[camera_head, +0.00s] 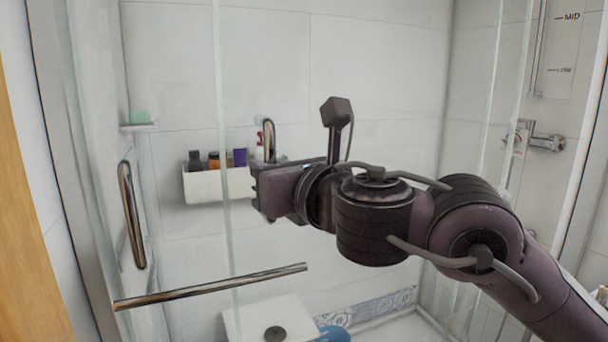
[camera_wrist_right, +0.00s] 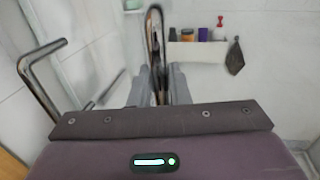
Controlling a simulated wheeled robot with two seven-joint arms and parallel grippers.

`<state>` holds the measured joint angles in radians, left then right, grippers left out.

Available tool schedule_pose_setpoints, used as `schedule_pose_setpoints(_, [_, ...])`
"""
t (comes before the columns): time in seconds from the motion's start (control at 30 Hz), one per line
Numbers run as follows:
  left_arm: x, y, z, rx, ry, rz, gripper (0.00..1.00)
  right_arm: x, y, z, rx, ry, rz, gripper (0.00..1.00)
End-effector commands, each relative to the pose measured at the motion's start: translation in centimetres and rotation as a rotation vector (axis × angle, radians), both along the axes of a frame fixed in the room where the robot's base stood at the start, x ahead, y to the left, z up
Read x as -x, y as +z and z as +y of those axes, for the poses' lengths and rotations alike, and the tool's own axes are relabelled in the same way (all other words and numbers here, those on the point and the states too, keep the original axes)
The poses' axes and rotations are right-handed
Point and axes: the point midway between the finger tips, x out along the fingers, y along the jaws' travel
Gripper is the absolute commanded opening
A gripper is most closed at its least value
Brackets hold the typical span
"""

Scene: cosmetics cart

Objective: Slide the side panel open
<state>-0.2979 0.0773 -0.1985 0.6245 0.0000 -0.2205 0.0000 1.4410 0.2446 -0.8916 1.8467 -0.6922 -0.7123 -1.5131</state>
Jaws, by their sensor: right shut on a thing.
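The glass side panel (camera_head: 222,130) stands upright in front of the tiled shower wall, and its pale vertical edge shows in the head view. A chrome loop handle (camera_head: 269,138) stands upright by my right gripper (camera_head: 262,178). In the wrist view the same handle (camera_wrist_right: 154,40) runs down between the two grey fingers of my right gripper (camera_wrist_right: 161,82). The fingers are shut on the handle, and their exact contact is partly hidden. My right arm reaches in from the right. My left gripper is in neither view.
A second chrome handle (camera_head: 132,215) is at the left, and a horizontal chrome bar (camera_head: 210,287) is below. A white wall shelf (camera_head: 205,187) holds several bottles behind the glass. A white box-like object (camera_head: 250,320) sits low. A shower tap (camera_head: 545,143) is at the right.

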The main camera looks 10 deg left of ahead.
Motion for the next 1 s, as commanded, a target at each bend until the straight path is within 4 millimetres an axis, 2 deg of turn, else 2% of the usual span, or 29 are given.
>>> schedule_pose_setpoints(0.1, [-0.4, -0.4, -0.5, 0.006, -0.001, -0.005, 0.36, 1.2, -0.2, 1.7, 0.006, 0.002, -0.002, 0.00])
schedule_pose_setpoints(0.3, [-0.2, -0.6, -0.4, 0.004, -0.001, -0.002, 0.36, 2.1, -0.1, 3.1, 0.004, -0.007, 0.001, 0.00])
schedule_pose_setpoints(0.77, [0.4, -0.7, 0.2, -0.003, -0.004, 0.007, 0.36, 2.5, 0.1, 3.7, -0.001, -0.005, 0.000, 0.00])
schedule_pose_setpoints(0.8, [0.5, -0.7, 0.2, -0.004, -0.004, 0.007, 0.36, 2.5, 0.1, 3.7, -0.001, -0.005, 0.000, 0.19])
schedule_pose_setpoints(0.93, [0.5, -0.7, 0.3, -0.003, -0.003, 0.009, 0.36, 2.5, 0.1, 3.6, -0.001, -0.005, 0.000, 0.34])
schedule_pose_setpoints(1.0, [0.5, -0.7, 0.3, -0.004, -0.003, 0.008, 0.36, 2.5, 0.1, 3.6, -0.001, -0.005, 0.000, 0.34])
